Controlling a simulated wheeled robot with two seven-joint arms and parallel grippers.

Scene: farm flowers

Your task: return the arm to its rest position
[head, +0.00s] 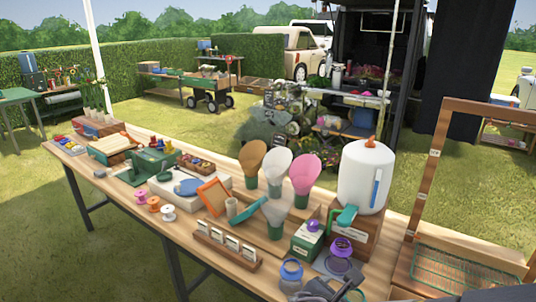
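A dark grey shape at the bottom edge of the head view, beside the blue-topped jar (291,272), looks like my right gripper (328,289). It is cut off by the frame and low over the front of the wooden table (225,270). Whether its fingers are open or hold anything cannot be told. Another dark grey piece at the bottom right corner looks like part of my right arm. My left gripper and arm are not in view.
A white dispenser (367,178) stands on a wooden block at the table's right. Wrapped cones (276,166), a purple-topped jar (341,247), a card rack (227,246) and spools (167,212) crowd the table. A wooden frame (433,165) rises at right. Grass lies beyond.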

